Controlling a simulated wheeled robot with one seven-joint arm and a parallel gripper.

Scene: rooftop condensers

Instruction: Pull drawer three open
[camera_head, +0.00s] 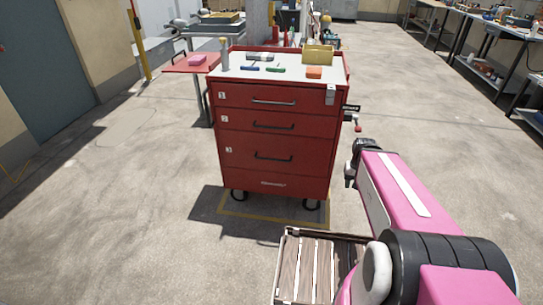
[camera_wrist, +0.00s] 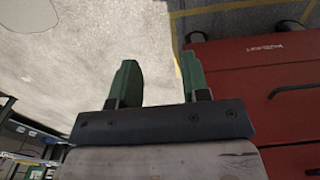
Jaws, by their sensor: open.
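A red tool cabinet (camera_head: 320,150) stands ahead, with drawers labelled 1, 2 and 3 from top to bottom. Drawer three (camera_head: 250,165) is the deep lower one and looks shut, with a dark bar handle (camera_head: 274,157). Drawers one (camera_head: 245,103) and two (camera_head: 243,127) also look shut. My gripper (camera_wrist: 160,82) is open and empty, its green fingers apart. In the wrist view the red cabinet front (camera_wrist: 245,75) lies to the right of the fingers. A dark handle (camera_wrist: 292,90) shows there, clear of the fingers. In the head view my arm's end is right of the cabinet.
A yellow bin (camera_head: 317,54) and several small tools lie on the cabinet's top. A vice-like fitting (camera_head: 352,113) sticks out from its right side. A slatted wooden platform (camera_head: 312,265) is in the foreground. A workbench (camera_head: 490,40) stands far right.

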